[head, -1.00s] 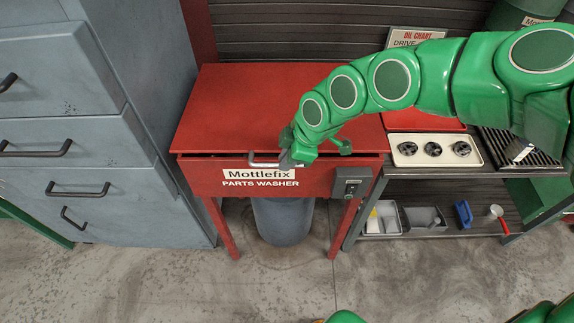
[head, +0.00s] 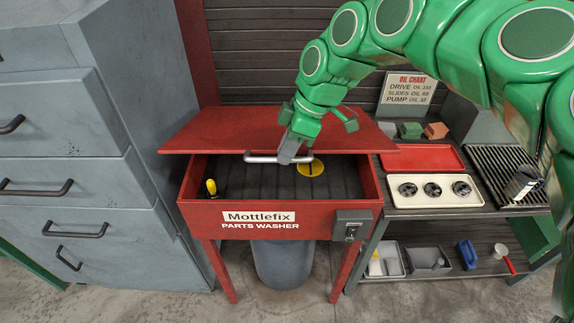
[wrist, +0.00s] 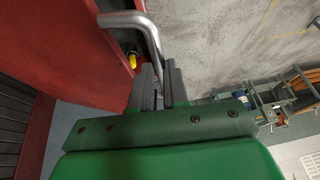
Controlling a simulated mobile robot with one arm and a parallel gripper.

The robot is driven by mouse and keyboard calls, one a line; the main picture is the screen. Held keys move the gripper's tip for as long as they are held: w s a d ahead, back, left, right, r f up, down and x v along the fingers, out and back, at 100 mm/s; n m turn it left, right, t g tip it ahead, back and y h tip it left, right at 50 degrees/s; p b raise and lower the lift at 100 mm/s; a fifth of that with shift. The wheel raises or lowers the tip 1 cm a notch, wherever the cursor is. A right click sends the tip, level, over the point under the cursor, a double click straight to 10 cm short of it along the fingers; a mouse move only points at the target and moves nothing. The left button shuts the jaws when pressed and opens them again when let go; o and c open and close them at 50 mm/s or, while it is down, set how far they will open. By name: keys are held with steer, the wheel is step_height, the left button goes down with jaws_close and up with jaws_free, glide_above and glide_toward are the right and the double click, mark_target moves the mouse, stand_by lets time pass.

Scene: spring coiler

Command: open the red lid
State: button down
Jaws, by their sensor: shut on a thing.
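The red lid (head: 240,131) of the parts washer (head: 205,225) is tilted up, its front edge well above the tub, so the dark inside shows. A silver bar handle (head: 262,158) runs along the lid's front edge. My gripper (head: 288,158) is shut on the right part of this handle in the head view. In the wrist view the handle (wrist: 135,22) runs down to my gripper's dark fingers (wrist: 158,88), and the lid (wrist: 65,45) fills the upper left.
Inside the tub are a yellow-handled tool (head: 211,188) and a yellow disc (head: 311,168). A grey drawer cabinet (head: 75,160) stands close on the left. A shelf bench with a cream tray (head: 415,203) stands on the right. Concrete floor in front is clear.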

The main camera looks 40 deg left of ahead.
steer(key=w+a+r, duration=0.4)
steer(key=r, duration=0.3)
steer(key=w+a+r, duration=0.4)
steer(key=r, duration=0.3)
steer(key=shift+w+r, duration=0.3)
stand_by(0.4)
stand_by(0.3)
steer(key=c, duration=1.1)
jaws_free()
steer(key=shift+s+r, duration=0.1)
steer(key=shift+r, duration=0.05)
steer(key=shift+s, duration=0.15)
